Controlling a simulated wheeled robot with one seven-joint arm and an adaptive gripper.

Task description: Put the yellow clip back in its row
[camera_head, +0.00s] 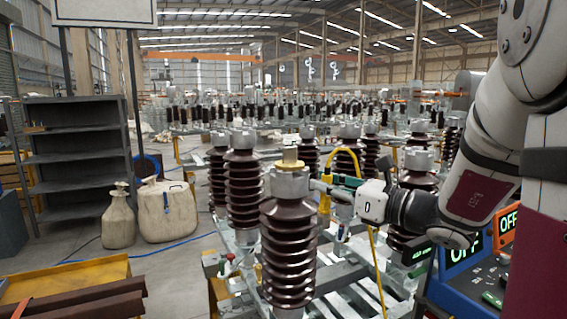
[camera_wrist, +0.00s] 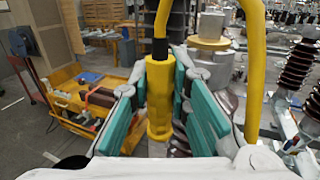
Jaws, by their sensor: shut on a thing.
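The yellow clip (camera_head: 325,190) is a bright upright handle-like body with a yellow cable looping from its top. It is held in my gripper (camera_head: 330,187), just right of the front brown insulator. In the wrist view the clip (camera_wrist: 160,98) stands upright between the green finger pads of my gripper (camera_wrist: 160,105), with a black collar above it. The jaws are shut on it. Its lower end is partly hidden in the wrist view. I cannot make out the clip's row in either view.
The front insulator (camera_head: 288,250) carries a yellow cap (camera_head: 290,160) on its metal top, close to my gripper. Several more insulators stand behind on metal frames. A blue panel with lit OFF signs (camera_head: 465,258) is at lower right. A yellow tray (camera_head: 75,278) and grey shelves (camera_head: 78,150) are left.

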